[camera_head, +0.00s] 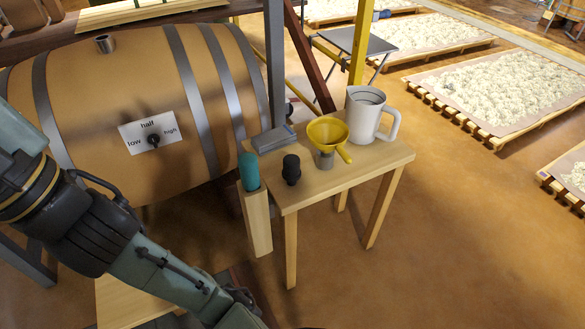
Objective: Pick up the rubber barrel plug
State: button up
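A black, rounded plug-like object (291,169), which looks like the rubber barrel plug, stands on the near side of the small wooden table (368,163). It is wider at the top and narrower below, and nothing covers it. A yellow funnel with a grey spout is to its right, a small gap away. My arm comes in from the left and runs down to the bottom edge, in front of and below the table. My gripper's fingers are cut off there, so I cannot see them. Nothing of mine touches the plug.
On the table are the yellow funnel (327,131), a white pitcher (362,115) and a grey flat box (273,139). A teal cylinder (249,171) stands in a wooden holder (257,222) at the table's left side. A large barrel (110,90) stands behind left.

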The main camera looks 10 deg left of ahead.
aim_at(291, 171)
jog(key=l+u, duration=0.2)
jog(key=u, duration=0.2)
jog(key=l+u, duration=0.25)
jog(key=u, duration=0.15)
jog(key=l+u, duration=0.2)
jog(key=u, duration=0.2)
jog(key=k+l+u, duration=0.15)
jog(key=l, duration=0.2)
jog(key=k+l+u, duration=0.2)
jog(key=l, duration=0.2)
jog(key=l+u, duration=0.15)
jog(key=l, duration=0.2)
jog(key=k+l, duration=0.15)
jog(key=l, duration=0.2)
jog(key=k+l, duration=0.2)
jog(key=l, duration=0.15)
jog(key=k+l+u, duration=0.1)
jog(key=l, duration=0.25)
jog(key=i+l, duration=0.15)
jog(key=l, duration=0.1)
